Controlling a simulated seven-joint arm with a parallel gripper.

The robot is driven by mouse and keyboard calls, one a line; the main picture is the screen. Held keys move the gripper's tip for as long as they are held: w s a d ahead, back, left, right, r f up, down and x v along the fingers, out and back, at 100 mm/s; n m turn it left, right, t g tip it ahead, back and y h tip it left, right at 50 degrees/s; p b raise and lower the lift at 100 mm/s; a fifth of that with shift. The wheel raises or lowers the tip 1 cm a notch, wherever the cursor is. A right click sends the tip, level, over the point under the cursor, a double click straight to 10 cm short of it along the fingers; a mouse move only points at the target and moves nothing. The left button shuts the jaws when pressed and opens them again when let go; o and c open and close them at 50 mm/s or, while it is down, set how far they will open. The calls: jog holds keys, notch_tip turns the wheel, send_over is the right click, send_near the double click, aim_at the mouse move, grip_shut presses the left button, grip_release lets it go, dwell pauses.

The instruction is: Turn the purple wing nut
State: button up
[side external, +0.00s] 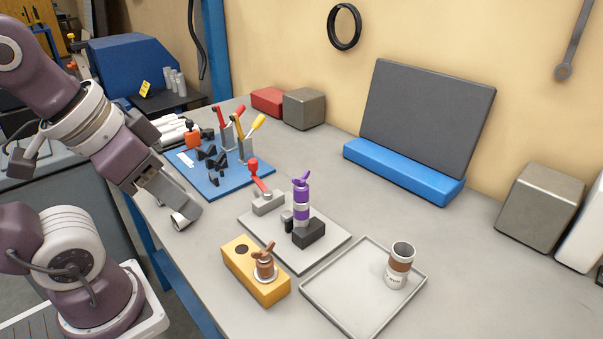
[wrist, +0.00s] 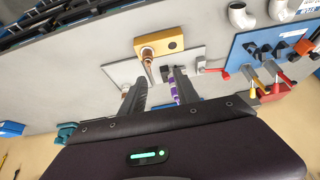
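The cylinder stands beside a dark block (side external: 310,234) on a light grey plate (side external: 262,241). In the wrist view a purple part of this stack (wrist: 174,91) shows next to the right finger, partly hidden by it. My gripper (wrist: 156,75) has its two dark fingers spread apart with nothing held between them. In the side view my arm is at the left, well apart from the wing nut; the fingertips are hard to make out there.
A tray (side external: 322,305) holding a cup (side external: 400,262) is at right. A blue board (side external: 207,188) carries several tools.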

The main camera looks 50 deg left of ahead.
jog(key=o, duration=0.6)
jog(key=w+r+m, duration=0.1)
jog(key=w+m, duration=0.1)
jog(key=w+r+m+g, duration=0.1)
jog(key=w, duration=0.2)
jog(key=w+r+m+g, duration=0.1)
jog(key=w+m, duration=0.1)
jog(key=w, duration=0.1)
jog(key=shift+w+a+r+m, duration=0.15)
jog(key=shift+a+r+m, duration=0.05)
jog(key=shift+r+m, duration=0.15)
jog(key=shift+c, duration=0.2)
jog(key=m+g, duration=0.4)
jog(key=m, duration=0.7)
send_over(301, 179)
jog(key=f, duration=0.4)
jog(key=shift+w+a, duration=0.1)
jog(key=shift+a, duration=0.1)
notch_tip(301, 179, down, 7)
jog(key=shift+w+r, duration=0.1)
jog(key=shift+r, duration=0.1)
jog(key=shift+f, duration=0.25)
jog(key=c, duration=1.4)
